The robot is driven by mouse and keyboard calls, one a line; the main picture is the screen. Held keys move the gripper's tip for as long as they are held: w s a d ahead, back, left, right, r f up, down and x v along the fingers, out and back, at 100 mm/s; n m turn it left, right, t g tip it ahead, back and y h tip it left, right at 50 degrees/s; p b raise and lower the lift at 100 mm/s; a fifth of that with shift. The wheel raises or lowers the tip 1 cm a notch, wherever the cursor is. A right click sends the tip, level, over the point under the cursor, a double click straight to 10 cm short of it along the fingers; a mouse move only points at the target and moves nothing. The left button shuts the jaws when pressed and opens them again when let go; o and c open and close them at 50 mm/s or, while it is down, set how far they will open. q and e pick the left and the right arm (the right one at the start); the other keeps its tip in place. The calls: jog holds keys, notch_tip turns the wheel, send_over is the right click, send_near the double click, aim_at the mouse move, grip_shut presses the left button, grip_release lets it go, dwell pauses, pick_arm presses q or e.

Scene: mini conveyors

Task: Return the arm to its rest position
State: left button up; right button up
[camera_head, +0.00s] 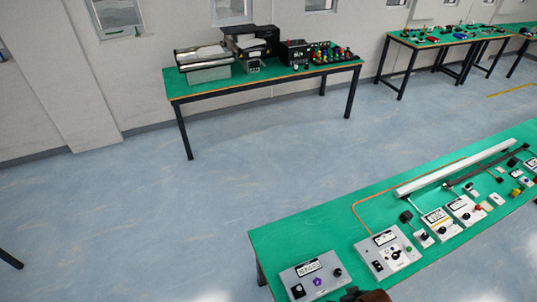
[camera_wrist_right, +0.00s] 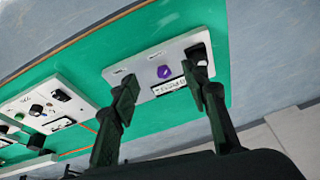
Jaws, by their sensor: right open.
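My right gripper (camera_wrist_right: 165,88) is open in the right wrist view. Its two dark fingers stand apart, with nothing between them but the view of the panel beyond. That panel is a light grey control box (camera_wrist_right: 145,72) with a purple knob, black parts and a display, lying on the green table. The same box (camera_head: 314,280) shows in the head view at the table's near left end. A dark reddish-brown shape at the bottom edge of the head view, right of this box, is too cut off to identify. My left gripper is in neither view.
The green table (camera_head: 300,232) carries several more control boxes and a long white bar (camera_head: 457,168) towards the right. A second green table (camera_head: 190,92) with black equipment stands by the wall. More tables stand at the upper right. The blue floor (camera_head: 150,220) between them is clear.

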jog(key=s+d+r+m+h, duration=0.3)
jog(key=s+d+r, duration=0.1)
jog(key=s+d, duration=0.6)
notch_tip(320, 180, down, 37)
jog(key=a+n+g+b, duration=0.1)
jog(key=a+b, duration=0.1)
jog(key=b, duration=0.7)
jog(key=s+f+g+b, duration=0.1)
jog(key=s+f+b, duration=0.2)
jog(key=s+f, duration=0.7)
jog(key=s+f+y+b, duration=0.1)
jog(key=s+f+b, duration=0.3)
jog(key=s+f, duration=0.6)
notch_tip(320, 180, down, 8)
jog(key=shift+s+r+n+g, duration=0.15)
jog(key=shift+s+n+g, duration=0.15)
jog(key=shift+g, duration=0.1)
